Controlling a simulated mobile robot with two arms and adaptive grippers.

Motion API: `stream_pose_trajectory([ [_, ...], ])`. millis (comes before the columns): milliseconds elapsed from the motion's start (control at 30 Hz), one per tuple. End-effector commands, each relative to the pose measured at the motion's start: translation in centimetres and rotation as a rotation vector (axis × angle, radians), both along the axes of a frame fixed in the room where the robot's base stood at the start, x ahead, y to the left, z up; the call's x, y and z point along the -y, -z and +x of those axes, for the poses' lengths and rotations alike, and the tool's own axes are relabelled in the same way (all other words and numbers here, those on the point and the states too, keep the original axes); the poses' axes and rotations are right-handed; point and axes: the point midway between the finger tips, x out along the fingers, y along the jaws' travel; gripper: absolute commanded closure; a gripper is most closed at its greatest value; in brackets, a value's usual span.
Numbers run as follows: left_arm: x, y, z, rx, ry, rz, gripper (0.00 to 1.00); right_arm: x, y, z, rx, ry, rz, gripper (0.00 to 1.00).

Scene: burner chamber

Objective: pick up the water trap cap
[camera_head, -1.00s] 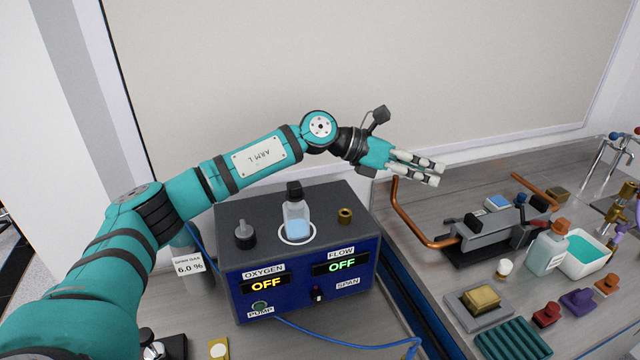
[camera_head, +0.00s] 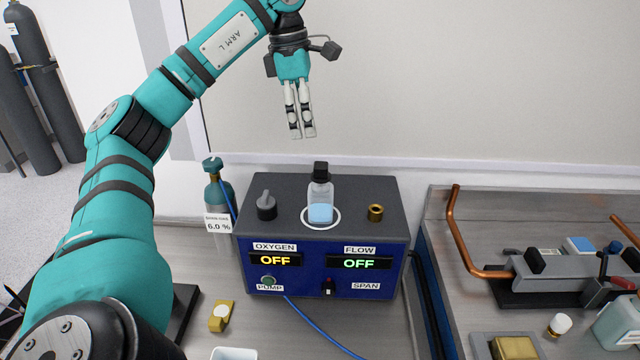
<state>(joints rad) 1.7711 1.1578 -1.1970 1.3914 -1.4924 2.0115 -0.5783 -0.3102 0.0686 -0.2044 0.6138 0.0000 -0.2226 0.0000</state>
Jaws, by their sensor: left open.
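The water trap is a small clear bottle (camera_head: 320,203) with blue liquid, standing upright inside a white ring on top of the blue analyzer box (camera_head: 330,267). Its black cap (camera_head: 321,172) sits on the bottle's neck. My left gripper (camera_head: 303,136) is open and empty, fingers pointing down, above the cap and slightly to its left, with a clear gap between them. My right gripper is not in view.
A black knob (camera_head: 266,206) and a brass fitting (camera_head: 375,212) flank the bottle on the box top. A teal gas cylinder (camera_head: 216,190) stands left. A copper tube (camera_head: 462,240) rises on the right bench. The wall is close behind.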

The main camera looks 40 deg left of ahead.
Motion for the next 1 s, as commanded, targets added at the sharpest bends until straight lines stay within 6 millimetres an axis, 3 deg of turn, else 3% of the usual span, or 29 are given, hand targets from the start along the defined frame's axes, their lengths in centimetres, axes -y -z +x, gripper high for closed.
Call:
stream_pose_trajectory([
  [33,0.2,2.0,0.1,-0.004,0.002,0.001,0.44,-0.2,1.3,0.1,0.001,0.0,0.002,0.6],
  [200,0.6,4.6,0.5,0.0,0.003,0.0,0.44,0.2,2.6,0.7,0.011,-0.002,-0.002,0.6],
  [533,1.3,7.0,1.0,-0.002,0.003,0.0,0.44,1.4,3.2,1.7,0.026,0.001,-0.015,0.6],
  [800,2.0,10.0,1.7,0.001,0.002,0.001,0.44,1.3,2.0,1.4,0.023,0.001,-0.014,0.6],
  [1000,2.0,10.4,1.7,0.002,0.002,0.0,0.44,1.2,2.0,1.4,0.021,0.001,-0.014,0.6],
])
